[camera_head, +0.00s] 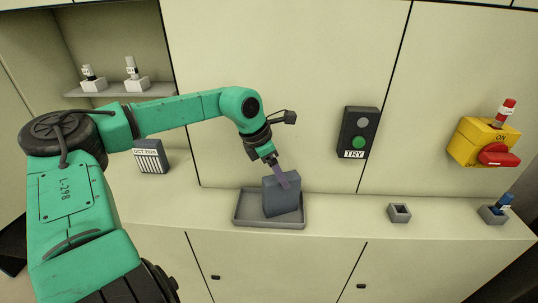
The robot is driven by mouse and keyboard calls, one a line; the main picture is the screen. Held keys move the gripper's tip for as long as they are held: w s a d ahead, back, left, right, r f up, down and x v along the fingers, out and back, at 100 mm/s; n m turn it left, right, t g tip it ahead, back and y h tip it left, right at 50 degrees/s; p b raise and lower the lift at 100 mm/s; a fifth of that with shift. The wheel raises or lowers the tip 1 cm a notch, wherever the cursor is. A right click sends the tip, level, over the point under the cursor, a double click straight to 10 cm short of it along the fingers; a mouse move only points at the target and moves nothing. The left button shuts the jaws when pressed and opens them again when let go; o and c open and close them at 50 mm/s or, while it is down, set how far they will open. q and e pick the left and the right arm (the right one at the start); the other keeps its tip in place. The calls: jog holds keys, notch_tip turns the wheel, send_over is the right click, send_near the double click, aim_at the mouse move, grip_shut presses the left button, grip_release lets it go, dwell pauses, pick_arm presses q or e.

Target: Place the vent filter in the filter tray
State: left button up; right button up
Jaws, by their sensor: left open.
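The vent filter appears to be the dark blue-grey block (283,199), standing slightly tilted within the grey filter tray (254,222) on the counter. My left gripper (284,179) reaches down from above, with a purple finger against or just in front of the block's upper part. Its jaws are open, and the second finger is hard to make out. Whether the block's base rests flat on the tray floor is hidden by the tray's front rim. My right gripper is not in view.
A slatted panel marked OCT 2026 (151,159) stands at the left. A TRY button box (357,133) and a yellow switch box with a red handle (480,142) are on the wall. A small grey socket (399,213) and a blue-topped piece (498,209) sit at right. Counter between is clear.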

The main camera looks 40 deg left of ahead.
pick_arm(q)
jog(key=b+v, duration=0.1)
jog(key=v, duration=0.9)
jog(key=shift+b, duration=0.4)
jog(key=shift+r, duration=0.1)
